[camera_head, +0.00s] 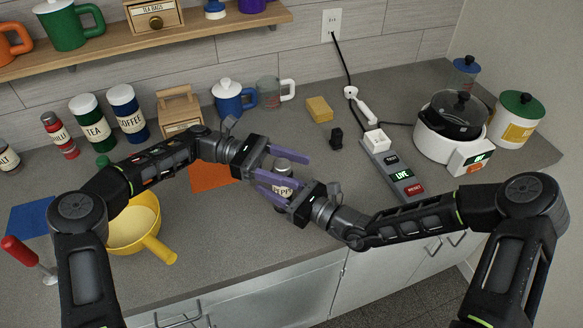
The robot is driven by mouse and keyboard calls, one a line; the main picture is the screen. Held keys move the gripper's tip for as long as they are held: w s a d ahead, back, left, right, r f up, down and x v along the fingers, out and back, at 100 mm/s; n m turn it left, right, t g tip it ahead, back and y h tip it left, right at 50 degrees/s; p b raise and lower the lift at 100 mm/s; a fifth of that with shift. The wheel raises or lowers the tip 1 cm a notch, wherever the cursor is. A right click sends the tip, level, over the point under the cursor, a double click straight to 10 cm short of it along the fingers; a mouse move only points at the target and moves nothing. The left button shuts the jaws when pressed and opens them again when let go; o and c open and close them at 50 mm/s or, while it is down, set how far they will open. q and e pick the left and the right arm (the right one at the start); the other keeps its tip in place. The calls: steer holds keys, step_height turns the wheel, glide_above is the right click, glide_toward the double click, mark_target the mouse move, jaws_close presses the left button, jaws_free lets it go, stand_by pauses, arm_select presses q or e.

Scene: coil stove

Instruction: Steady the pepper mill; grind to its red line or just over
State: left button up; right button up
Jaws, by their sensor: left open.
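The pepper mill (282,165) stands on the grey counter near the middle, between my two grippers. Its silvery top and part of a pale label show; purple fingers cover much of its body, and I see no red line. My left gripper (301,171) comes in from the left and is open, with its fingers spread on either side of the mill's upper part. My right gripper (270,188) comes in from the lower right, with its fingers low at the mill. They overlap the mill and the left fingers, so its grip is unclear.
An orange mat (210,178) lies left of the mill, and a yellow pan (133,228) is at the front left. A power strip (392,170) and a white cooker (447,145) stand to the right. Canisters and mugs line the back. The counter's front edge is close.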

arm_select(q)
steer(key=shift+r, duration=0.1)
step_height(320, 180, up, 10)
stand_by(0.5)
steer(key=s+a+f+n+t+h, duration=0.25)
steer(key=a+n+t, duration=0.35)
steer(key=a, duration=0.3)
steer(key=f+n+t+y, duration=0.1)
steer(key=f+t, duration=0.1)
steer(key=t, duration=0.1)
steer(key=f+n+t+y, duration=0.1)
steer(key=f+t, duration=0.1)
steer(key=t, duration=0.1)
steer(key=a+f+n+t+y, duration=0.1)
steer(key=f+n+t, duration=0.1)
steer(key=f+t, duration=0.1)
steer(key=shift+s+a+t, duration=0.1)
steer(key=shift+s+t, duration=0.2)
steer(key=shift+s, duration=0.05)
steer(key=shift+r, duration=0.1)
